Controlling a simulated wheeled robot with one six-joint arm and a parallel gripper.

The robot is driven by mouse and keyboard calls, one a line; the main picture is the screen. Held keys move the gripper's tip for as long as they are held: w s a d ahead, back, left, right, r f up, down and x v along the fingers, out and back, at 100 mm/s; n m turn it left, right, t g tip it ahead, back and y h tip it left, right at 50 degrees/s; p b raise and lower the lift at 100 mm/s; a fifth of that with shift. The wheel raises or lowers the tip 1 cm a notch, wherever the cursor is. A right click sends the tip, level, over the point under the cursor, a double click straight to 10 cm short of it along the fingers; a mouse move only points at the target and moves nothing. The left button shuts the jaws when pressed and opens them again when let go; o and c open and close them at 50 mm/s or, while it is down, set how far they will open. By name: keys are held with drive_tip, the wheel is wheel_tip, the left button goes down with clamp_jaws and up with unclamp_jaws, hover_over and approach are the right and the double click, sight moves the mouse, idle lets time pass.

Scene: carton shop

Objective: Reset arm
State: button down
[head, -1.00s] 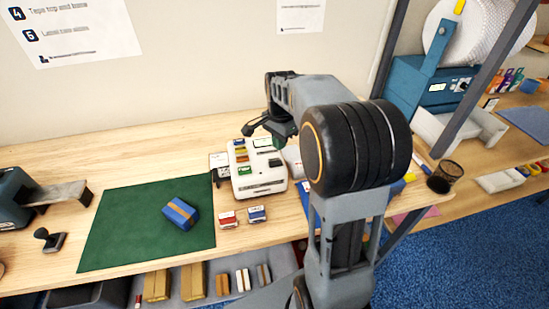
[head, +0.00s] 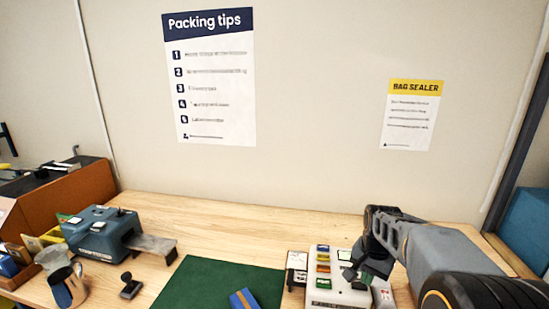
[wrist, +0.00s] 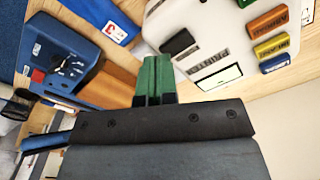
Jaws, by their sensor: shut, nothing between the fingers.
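My gripper (head: 372,268) hangs from my bent arm at the lower right of the head view, in front of or above the white label printer (head: 325,296). How far it is from the printer is hard to tell there. In the wrist view my gripper's green fingers (wrist: 153,78) are together with nothing between them.
A blue box (head: 243,300) lies on the green mat (head: 205,283). A blue-grey machine (head: 100,235), a metal mug (head: 68,288) and a stamp (head: 131,287) stand at left. A wall rises behind the bench (head: 240,215). A blue device (wrist: 60,55) shows in the wrist view.

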drive_tip(key=s+a+r+n+t, duration=0.1)
drive_tip(key=s+a+n+t, duration=0.1)
drive_tip(key=s+a+n, duration=0.2)
drive_tip(key=s+a+r+n+t, duration=0.2)
drive_tip(key=s+a+n, duration=0.2)
drive_tip(key=s, duration=0.5)
drive_tip(key=shift+s+a+r+n, duration=0.2)
drive_tip(key=shift+s+r+n, duration=0.1)
